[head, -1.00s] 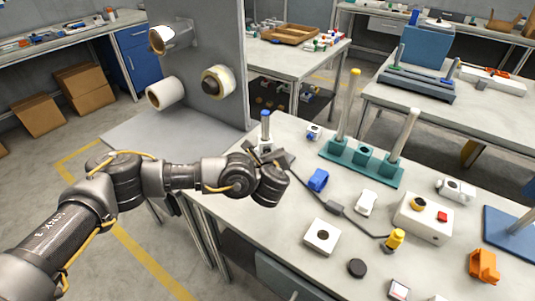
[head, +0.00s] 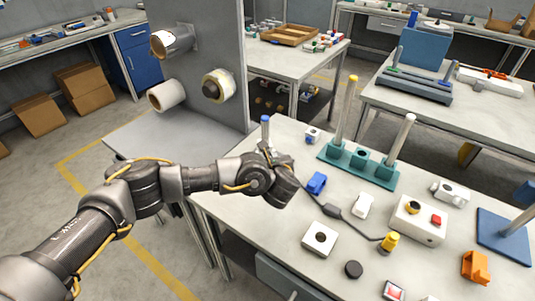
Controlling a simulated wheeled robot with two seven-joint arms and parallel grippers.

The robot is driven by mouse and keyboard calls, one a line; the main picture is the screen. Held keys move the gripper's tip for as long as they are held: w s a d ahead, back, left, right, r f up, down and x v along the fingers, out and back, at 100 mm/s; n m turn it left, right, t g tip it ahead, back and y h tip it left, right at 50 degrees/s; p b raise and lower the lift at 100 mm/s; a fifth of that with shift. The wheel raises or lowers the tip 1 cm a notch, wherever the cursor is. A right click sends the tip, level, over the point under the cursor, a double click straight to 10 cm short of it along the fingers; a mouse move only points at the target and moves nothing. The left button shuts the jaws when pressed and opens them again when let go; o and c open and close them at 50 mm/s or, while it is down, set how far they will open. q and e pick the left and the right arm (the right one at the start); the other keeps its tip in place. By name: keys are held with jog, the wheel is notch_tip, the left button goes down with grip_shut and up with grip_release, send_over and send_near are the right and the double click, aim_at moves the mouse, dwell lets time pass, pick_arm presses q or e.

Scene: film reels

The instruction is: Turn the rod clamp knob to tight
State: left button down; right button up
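My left gripper (head: 270,150) is at the far left corner of the near table, beside a short upright post with a blue top (head: 265,121). The wrist hides most of its fingers and the post's lower part. I cannot tell whether the fingers touch or hold anything. I cannot make out a marked rod clamp knob. A white-grey part with a round opening (head: 450,191) lies nearby. My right gripper is not in view.
A teal base (head: 345,168) with two pale rods stands at the back. A white box with a red button (head: 414,224), a blue block (head: 316,183), a white square block (head: 320,239), a yellow-topped part (head: 389,242) and an orange bracket (head: 475,266) lie in front. A cable crosses the tabletop.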

pick_arm(q)
jog(key=shift+d+r+m+y+p, duration=0.15)
jog(key=shift+m+y+p, duration=0.25)
jog(key=shift+m, duration=0.1)
jog(key=shift+m+y+p, duration=0.3)
jog(key=shift+m, duration=0.2)
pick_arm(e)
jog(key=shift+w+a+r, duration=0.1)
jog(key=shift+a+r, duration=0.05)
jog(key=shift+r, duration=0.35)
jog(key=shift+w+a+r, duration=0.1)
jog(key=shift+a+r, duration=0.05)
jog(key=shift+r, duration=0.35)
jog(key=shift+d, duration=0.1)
pick_arm(q)
jog(key=shift+f, duration=0.2)
jog(key=c, duration=1.2)
grip_release()
